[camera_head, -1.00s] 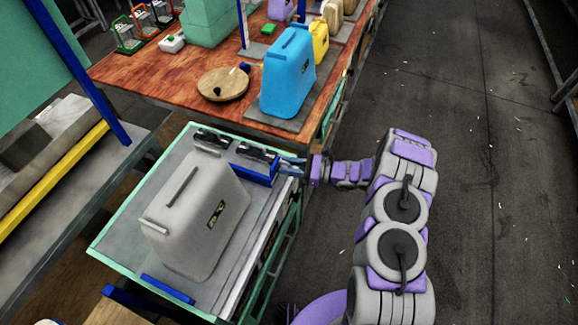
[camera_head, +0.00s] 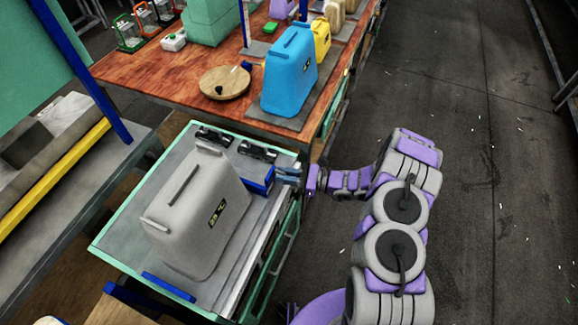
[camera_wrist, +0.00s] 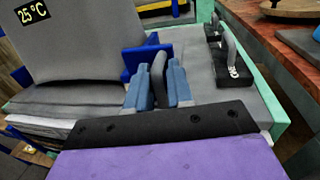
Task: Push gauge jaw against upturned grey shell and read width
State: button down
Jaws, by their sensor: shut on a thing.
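The grey shell (camera_head: 190,215) stands on a cart, with a dark label (camera_head: 216,214) on its side. In the wrist view the shell (camera_wrist: 80,40) fills the upper left and its label (camera_wrist: 33,13) reads "25 °C". A blue gauge jaw (camera_head: 262,181) is beside the shell's right side; it also shows in the wrist view (camera_wrist: 134,60). Whether jaw and shell touch, I cannot tell. My gripper (camera_head: 287,175) is at the cart's right edge. In the wrist view its blue fingers (camera_wrist: 158,88) are shut on a grey upright handle (camera_wrist: 158,68) by the jaw. No width reading is legible.
The cart has a green rim (camera_head: 110,228). Two black clamp-like fittings (camera_head: 257,151) sit at its back. A blue bar (camera_head: 168,287) lies at its front. Behind is a wooden table (camera_head: 150,70) with a blue canister (camera_head: 288,72) and round board (camera_head: 224,82). The floor at right is clear.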

aim_at(268, 184)
jog(key=shift+s+a, duration=0.25)
jog(key=shift+s, duration=0.45)
jog(key=shift+s+a, duration=0.25)
jog(key=shift+s, duration=0.4)
jog(key=shift+s+a, duration=0.25)
jog(key=shift+s, duration=0.45)
jog(key=c, duration=1.3)
grip_release()
jog(key=shift+s, duration=0.1)
jog(key=shift+d, duration=0.5)
jog(key=d+p, duration=0.1)
jog(key=d, duration=0.4)
jog(key=s+d+p, duration=0.1)
jog(key=d, duration=0.5)
jog(key=s+d+p, duration=0.1)
jog(key=d, duration=0.4)
jog(key=shift+s+d, duration=0.2)
